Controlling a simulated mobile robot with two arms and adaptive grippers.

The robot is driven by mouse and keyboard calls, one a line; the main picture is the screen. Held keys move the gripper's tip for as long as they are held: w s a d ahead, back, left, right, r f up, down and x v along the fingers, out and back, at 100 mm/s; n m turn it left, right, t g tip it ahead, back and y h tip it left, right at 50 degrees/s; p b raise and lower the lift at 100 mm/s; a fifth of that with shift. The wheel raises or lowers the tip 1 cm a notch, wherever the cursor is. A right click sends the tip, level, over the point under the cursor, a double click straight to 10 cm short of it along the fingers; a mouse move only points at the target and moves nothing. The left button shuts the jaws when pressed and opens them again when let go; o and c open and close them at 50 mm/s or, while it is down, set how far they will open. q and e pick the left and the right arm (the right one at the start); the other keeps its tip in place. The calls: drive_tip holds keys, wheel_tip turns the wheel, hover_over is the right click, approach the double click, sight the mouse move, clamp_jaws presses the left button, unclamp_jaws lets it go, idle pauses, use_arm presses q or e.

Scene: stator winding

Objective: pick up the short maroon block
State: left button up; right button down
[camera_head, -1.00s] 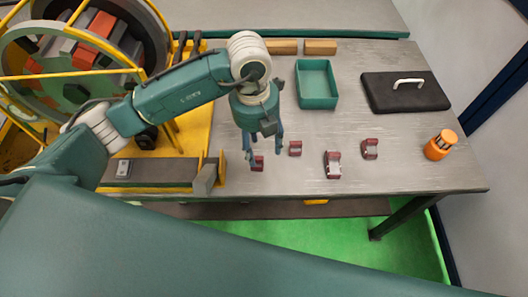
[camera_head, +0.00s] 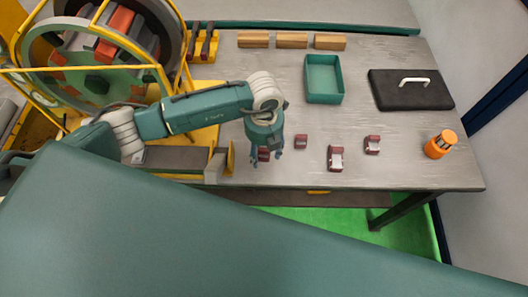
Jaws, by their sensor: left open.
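Several maroon blocks with pale grey parts lie on the grey metal table, spread in a loose row near its front. A small maroon block (camera_head: 264,154) is partly hidden by my left gripper (camera_head: 266,160), which is over it, open, with a finger on each side. I cannot tell whether the fingers touch it. Another small maroon block (camera_head: 301,142) is just right of the gripper. A larger maroon block (camera_head: 336,158) is farther right, and one more maroon block (camera_head: 372,145) is beyond it. My right gripper is not in view.
A green open tray (camera_head: 324,97), a black case with a white handle (camera_head: 410,97) and an orange cylinder (camera_head: 438,146) stand on the table (camera_head: 320,177). Wooden blocks (camera_head: 291,41) line the back. A yellow-framed stator machine (camera_head: 95,75) is at left.

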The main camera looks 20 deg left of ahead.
use_arm(q)
drive_tip(key=shift+f, duration=0.1)
drive_tip(key=shift+c, duration=1)
clamp_jaws()
drive_tip(key=shift+w, duration=0.1)
